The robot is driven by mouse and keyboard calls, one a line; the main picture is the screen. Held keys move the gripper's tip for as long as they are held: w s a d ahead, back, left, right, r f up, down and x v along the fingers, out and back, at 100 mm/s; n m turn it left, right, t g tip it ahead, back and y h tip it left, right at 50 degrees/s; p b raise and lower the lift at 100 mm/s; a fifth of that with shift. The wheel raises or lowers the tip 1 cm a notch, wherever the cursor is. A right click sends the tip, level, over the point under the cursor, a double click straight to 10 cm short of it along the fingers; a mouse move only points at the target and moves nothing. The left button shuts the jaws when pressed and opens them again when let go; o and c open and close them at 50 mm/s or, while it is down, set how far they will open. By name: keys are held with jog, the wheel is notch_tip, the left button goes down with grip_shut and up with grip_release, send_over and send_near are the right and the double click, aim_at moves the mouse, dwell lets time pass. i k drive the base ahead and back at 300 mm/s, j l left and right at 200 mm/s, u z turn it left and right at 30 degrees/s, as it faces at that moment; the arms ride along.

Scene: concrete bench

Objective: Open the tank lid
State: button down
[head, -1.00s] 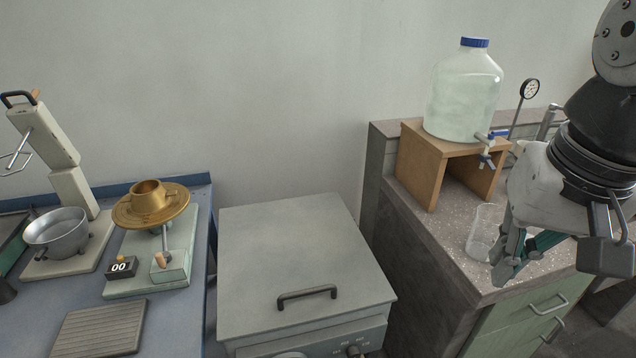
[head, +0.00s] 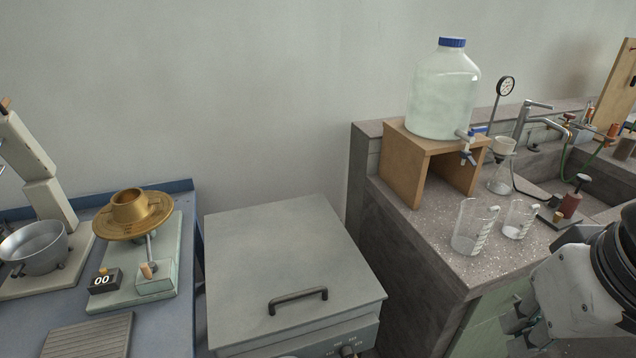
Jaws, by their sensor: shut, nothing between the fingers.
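The tank (head: 335,343) stands between the blue bench and the stone counter. Its flat grey lid (head: 275,245) is shut, with a dark bar handle (head: 298,300) near the front edge. A control panel with knobs shows below the lid's front right. My gripper (head: 515,328) is at the lower right, in front of the stone counter. It is well to the right of the handle, apart from it and holding nothing. Its fingers are partly cut off by my own arm and look shut.
Two glass beakers (head: 473,228) stand near the counter's front edge. A water carboy (head: 443,90) sits on a wooden stand (head: 405,165) behind them. A brass flow table (head: 132,215) and a metal bowl (head: 35,250) stand on the blue bench (head: 165,335). The lid top is clear.

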aim_at(273, 268)
jog(key=k+j+z, duration=0.2)
jog(key=j+z, duration=0.25)
jog(key=k+j+z, duration=0.3)
jog(key=j+z, duration=0.15)
